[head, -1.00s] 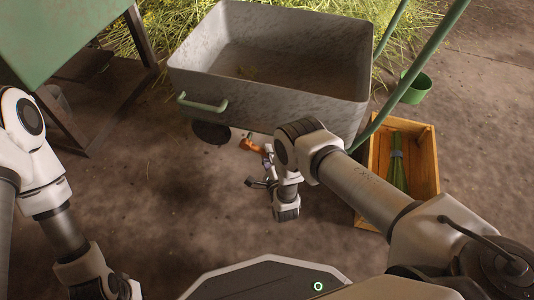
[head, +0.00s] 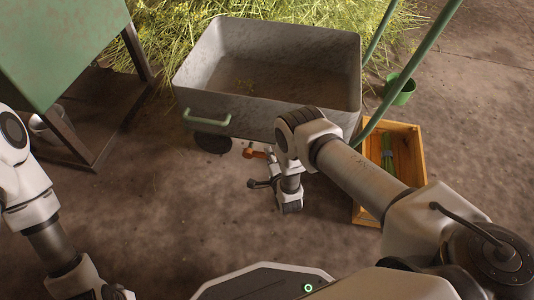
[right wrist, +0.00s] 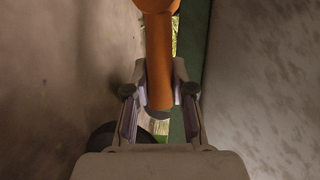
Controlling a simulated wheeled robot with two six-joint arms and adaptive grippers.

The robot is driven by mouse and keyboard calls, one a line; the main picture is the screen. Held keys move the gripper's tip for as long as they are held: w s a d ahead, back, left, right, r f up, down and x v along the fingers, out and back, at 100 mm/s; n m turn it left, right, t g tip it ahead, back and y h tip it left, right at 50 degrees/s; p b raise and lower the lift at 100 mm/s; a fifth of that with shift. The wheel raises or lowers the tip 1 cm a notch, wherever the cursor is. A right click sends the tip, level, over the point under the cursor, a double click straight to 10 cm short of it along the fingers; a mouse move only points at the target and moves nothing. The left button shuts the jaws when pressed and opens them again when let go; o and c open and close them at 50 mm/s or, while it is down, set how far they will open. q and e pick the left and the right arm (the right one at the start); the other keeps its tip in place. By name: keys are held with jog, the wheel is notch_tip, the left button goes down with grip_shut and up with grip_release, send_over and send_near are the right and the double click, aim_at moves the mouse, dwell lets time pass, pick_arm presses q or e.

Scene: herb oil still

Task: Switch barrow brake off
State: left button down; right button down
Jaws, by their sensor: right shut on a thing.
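The grey barrow (head: 205,105) has a pale green front handle and a dark wheel below it. An orange brake lever (head: 255,153) sticks out under its near edge. In the right wrist view the lever (right wrist: 158,58) runs down between the two fingers of my right gripper (right wrist: 159,92), which is shut on it. In the head view my right gripper (head: 268,166) is at the lever, partly hidden by its own wrist.
A wooden crate (head: 414,150) holding green stems stands right of the barrow, near a green pot (head: 400,90). A green box on a dark stand (head: 65,45) is at left, with a bucket (head: 50,125) beneath. Straw lies behind; the near floor is clear.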

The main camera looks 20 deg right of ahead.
jog(key=shift+w+a+r+n+g+h+p, duration=0.15)
jog(key=shift+r+n+g+h+p, duration=0.15)
jog(key=shift+r+n+g+p, duration=0.5)
jog(key=c, duration=1)
grip_release()
jog(key=v, duration=0.8)
jog(key=shift+f, duration=0.15)
